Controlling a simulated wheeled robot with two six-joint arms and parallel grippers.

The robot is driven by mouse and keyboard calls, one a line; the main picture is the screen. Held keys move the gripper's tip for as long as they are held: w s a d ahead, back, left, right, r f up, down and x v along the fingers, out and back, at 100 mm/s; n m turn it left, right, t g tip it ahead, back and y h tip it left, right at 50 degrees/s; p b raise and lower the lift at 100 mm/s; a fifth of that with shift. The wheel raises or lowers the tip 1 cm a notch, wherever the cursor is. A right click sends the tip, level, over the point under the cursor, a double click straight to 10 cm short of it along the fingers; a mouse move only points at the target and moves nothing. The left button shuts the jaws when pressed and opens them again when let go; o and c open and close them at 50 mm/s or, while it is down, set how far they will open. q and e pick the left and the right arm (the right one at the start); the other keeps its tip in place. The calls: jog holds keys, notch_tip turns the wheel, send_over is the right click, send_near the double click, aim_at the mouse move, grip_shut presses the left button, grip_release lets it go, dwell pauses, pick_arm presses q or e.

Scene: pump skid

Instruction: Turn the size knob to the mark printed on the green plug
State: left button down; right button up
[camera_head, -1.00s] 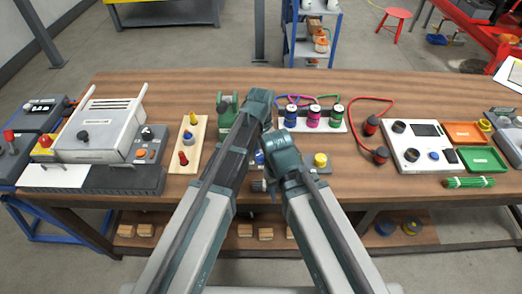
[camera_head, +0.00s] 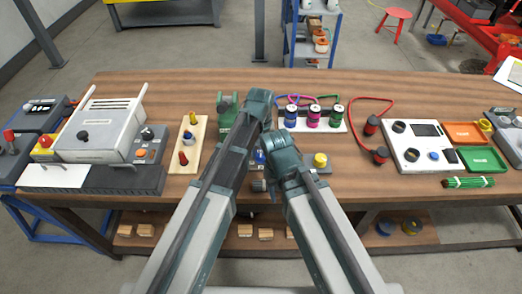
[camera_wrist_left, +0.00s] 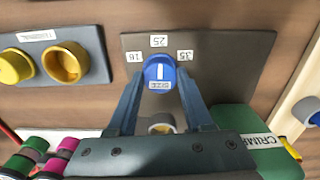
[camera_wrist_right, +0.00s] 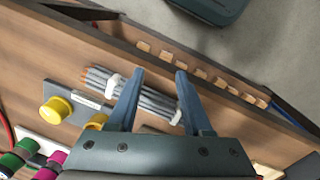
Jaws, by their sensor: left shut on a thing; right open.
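The blue size knob (camera_wrist_left: 160,72) sits on a dark plate with marks 16, 25 and 35 around it. Its white line points up, toward the 25 mark (camera_wrist_left: 159,41). My left gripper (camera_wrist_left: 160,82) is shut on the knob, one finger on each side. In the head view my arms hide most of this. The green plug (camera_head: 337,117) stands at the right of a row with a blue and a magenta one on a pale stand; its print is too small to read. My right gripper (camera_wrist_right: 160,75) is open and empty above the table's front edge.
A tied bundle of grey rods (camera_wrist_right: 135,95) lies below my right gripper. A grey block with yellow knobs (camera_wrist_right: 75,105) is beside it. The green crimp tool (camera_head: 227,112) stands close to my left gripper. A red cable (camera_head: 362,100) lies right of the plugs.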

aim_at(261, 153)
pick_arm(q)
jog(key=shift+n, duration=0.5)
jog(key=shift+c, duration=1.5)
grip_release()
notch_tip(261, 153, up, 14)
jog(key=p, duration=1.4)
jog(key=shift+f, duration=0.15)
